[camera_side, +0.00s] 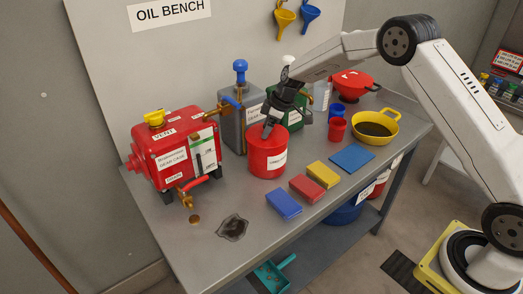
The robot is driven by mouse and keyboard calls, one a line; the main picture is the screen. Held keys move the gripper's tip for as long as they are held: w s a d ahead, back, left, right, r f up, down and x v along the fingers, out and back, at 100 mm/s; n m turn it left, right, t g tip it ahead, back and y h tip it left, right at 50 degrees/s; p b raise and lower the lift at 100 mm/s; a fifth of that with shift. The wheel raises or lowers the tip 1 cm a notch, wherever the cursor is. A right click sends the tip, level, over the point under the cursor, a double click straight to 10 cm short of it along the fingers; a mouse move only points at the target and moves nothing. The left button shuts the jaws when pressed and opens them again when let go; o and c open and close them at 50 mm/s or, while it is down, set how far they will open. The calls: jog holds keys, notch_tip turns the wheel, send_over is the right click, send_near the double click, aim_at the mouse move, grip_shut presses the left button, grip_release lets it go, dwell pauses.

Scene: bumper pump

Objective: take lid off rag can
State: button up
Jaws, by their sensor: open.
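The red rag can (267,158) stands upright near the middle of the grey bench, with a white label on its front. Its red lid (258,134) is on top. My gripper (268,131) is at the top of the can, pointing down over the lid. Its jaws are open; I cannot tell whether they touch the lid or its handle. The gripper hides the centre and right part of the lid.
A red gear case (165,160) stands left of the can. A grey canister (232,125) and a green one (297,120) stand behind. Blue (283,204), red (307,188) and yellow (323,174) blocks lie in front. A yellow pan (387,132) is at right. A dark rag (232,227) lies near the front edge.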

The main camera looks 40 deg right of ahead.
dwell(0.5)
grip_shut()
jog(key=shift+r, duration=0.1)
jog(key=shift+r, duration=0.45)
notch_tip(320, 180, up, 2)
jog(key=s+r, duration=0.9)
jog(key=s, duration=0.5)
jog(key=shift+a+r, duration=0.15)
jog(key=shift+r, duration=0.25)
